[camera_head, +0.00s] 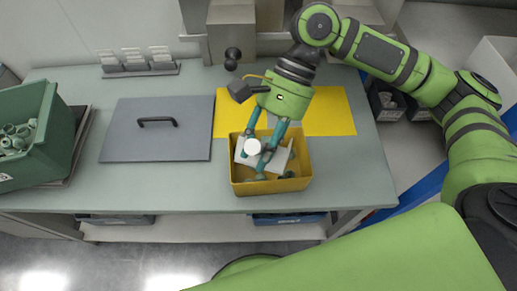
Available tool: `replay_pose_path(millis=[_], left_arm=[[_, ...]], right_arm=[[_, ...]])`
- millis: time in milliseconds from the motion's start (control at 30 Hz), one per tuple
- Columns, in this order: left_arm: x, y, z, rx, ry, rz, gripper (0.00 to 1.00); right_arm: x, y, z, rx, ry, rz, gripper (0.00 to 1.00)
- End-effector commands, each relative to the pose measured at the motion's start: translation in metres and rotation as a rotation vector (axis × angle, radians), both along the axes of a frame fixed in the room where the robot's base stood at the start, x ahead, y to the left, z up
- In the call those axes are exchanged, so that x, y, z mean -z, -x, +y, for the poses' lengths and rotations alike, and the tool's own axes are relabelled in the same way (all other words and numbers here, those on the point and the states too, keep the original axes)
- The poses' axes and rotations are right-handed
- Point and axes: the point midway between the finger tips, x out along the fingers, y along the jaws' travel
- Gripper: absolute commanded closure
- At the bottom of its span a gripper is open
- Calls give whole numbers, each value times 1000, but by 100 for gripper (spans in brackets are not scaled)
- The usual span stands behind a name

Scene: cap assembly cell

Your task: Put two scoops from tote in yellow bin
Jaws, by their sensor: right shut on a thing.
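The green tote (62,135) stands at the left end of the table and holds several pale green ring-like parts (17,136). The yellow bin (271,187) sits at the front middle of the table. My right gripper (258,160) points down into the bin, its fingers closed around a white tool (253,147) that looks like a scoop. A flat white surface (281,158) shows behind the fingers, and I cannot tell whether it belongs to the tool. A few small dark parts show inside the bin; the fingers hide much of its inside. My left gripper is out of view.
A grey lid plate with a black handle (158,122) lies between tote and bin. A yellow mat (335,110) lies behind the bin. A small rack with cards (139,67) and a metal fixture (231,32) stand at the back. The table right of the bin is clear.

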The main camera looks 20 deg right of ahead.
Motion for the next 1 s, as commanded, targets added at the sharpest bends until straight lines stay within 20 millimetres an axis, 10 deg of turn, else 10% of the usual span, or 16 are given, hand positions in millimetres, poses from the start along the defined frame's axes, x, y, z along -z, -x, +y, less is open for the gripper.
replay_pose_path(millis=[333, 1000], left_arm=[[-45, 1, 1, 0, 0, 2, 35], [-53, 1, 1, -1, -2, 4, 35]], right_arm=[[-20, -23, -16, 4, -112, 161, 100], [-22, -35, -24, -1, -169, 243, 100]])
